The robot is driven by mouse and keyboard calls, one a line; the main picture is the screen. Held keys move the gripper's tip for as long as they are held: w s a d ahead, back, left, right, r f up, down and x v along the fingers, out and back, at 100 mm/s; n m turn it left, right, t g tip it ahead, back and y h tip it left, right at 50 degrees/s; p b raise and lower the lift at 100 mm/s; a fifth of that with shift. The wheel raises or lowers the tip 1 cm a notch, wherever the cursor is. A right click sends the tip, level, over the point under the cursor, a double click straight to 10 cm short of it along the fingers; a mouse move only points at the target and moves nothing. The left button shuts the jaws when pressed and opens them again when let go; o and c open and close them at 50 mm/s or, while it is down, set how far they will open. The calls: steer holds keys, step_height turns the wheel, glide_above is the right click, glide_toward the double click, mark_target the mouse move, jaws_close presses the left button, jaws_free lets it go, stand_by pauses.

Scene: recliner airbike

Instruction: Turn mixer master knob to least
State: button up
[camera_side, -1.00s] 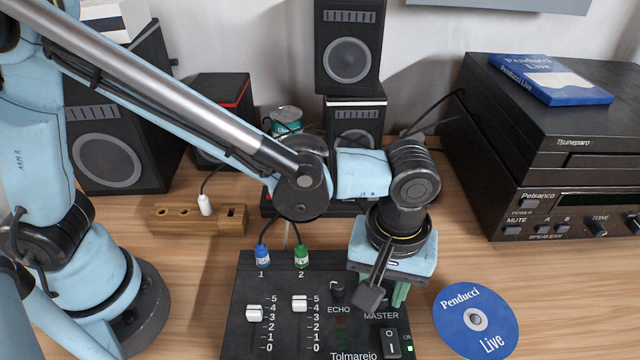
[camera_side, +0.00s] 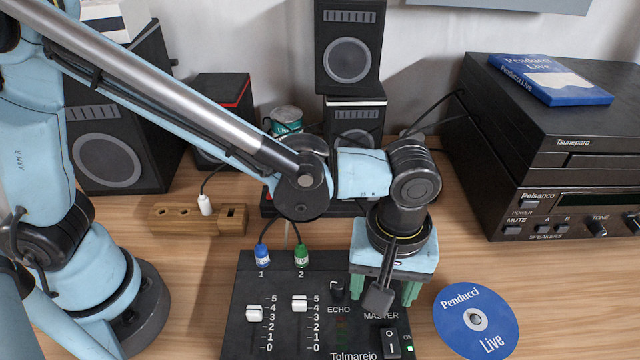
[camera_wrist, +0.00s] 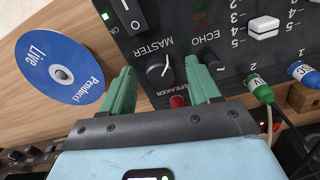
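The black mixer (camera_side: 240,315) lies on the table below my gripper. In the wrist view, its dark MASTER knob (camera_wrist: 159,66) shows a pale pointer mark and sits beside the MASTER label. My gripper (camera_wrist: 160,68) is open, with its two green fingertips on either side of the knob. A gap shows between each finger and the knob, and I cannot make out contact. In the side view, my gripper (camera_side: 385,298) hangs over the upper right of the mixer and hides the MASTER knob. Both green fingers show below the wrist plate.
The ECHO knob (camera_side: 337,290) is just left of my gripper. The rocker switch (camera_side: 390,341) is just below it. Two white faders (camera_side: 300,303) stand further left. Blue and green plugs (camera_side: 301,256) rise at the mixer's back edge. A blue disc (camera_side: 476,319) lies to the right.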

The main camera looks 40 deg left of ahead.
step_height(320, 180, up, 12)
stand_by(0.9)
steer(key=a+f+m+t, duration=0.2)
steer(key=a+m+t, duration=0.1)
steer(key=a, duration=1.1)
steer(key=a+f+m+t, duration=0.1)
steer(key=a+m+t, duration=0.3)
steer(key=a, duration=1)
steer(key=shift+w+f, duration=0.25)
steer(key=shift+f, duration=0.1)
